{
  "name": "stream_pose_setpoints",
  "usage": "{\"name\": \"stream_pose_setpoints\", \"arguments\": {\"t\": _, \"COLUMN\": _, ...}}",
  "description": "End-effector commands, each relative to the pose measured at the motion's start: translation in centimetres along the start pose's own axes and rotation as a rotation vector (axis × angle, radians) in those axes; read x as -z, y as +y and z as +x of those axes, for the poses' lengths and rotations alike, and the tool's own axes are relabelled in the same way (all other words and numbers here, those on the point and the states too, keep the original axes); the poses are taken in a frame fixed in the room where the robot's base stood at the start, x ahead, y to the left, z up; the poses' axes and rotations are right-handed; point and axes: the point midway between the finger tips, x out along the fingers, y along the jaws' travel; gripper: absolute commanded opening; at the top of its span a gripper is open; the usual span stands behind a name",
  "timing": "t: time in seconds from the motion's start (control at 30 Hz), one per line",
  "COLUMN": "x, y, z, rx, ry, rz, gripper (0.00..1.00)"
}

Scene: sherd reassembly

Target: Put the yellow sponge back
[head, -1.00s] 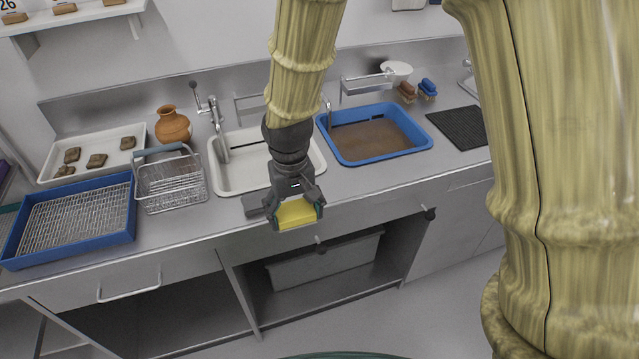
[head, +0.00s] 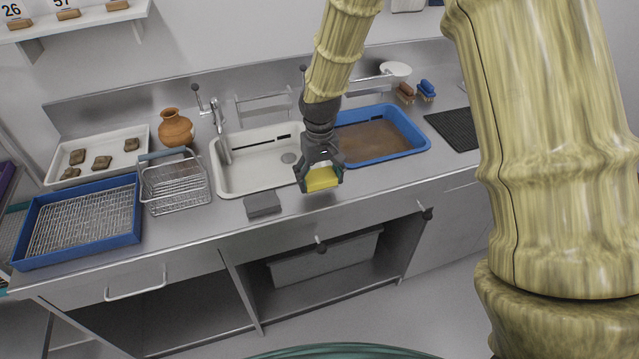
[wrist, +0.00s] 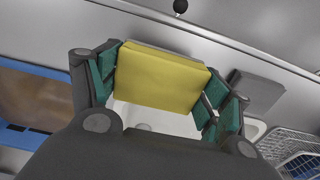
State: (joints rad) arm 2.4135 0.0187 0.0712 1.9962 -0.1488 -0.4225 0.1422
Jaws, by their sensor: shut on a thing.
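The yellow sponge (head: 321,179) is a flat block held between the fingers of my gripper (head: 320,176). My gripper is shut on it, above the front edge of the counter near the white sink (head: 245,178). In the wrist view the sponge (wrist: 160,77) fills the space between the green finger pads, with its broad yellow face towards the camera. A dark grey block (head: 262,204) lies on the counter just left of my gripper; it also shows at the right in the wrist view (wrist: 254,95).
A wire basket (head: 176,186) stands left of the sink, and a blue tray with a grid (head: 80,258) lies further left. A blue basin (head: 392,155) of brown water is right of the sink. Two brushes (head: 426,91) and a black mat (head: 455,129) are at the back right.

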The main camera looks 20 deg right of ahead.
Motion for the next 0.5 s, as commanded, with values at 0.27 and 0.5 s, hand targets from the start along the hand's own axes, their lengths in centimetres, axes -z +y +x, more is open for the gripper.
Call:
{"name": "stream_pose_setpoints", "arguments": {"t": 0.27, "x": -0.1, "y": 0.0, "z": 2.6, "rx": 0.0, "ry": -0.002, "rz": 0.0, "gripper": 0.48}}
{"name": "stream_pose_setpoints", "arguments": {"t": 0.5, "x": 0.0, "y": 0.0, "z": 3.1, "rx": 0.0, "ry": 0.0, "rz": 0.0, "gripper": 0.48}}
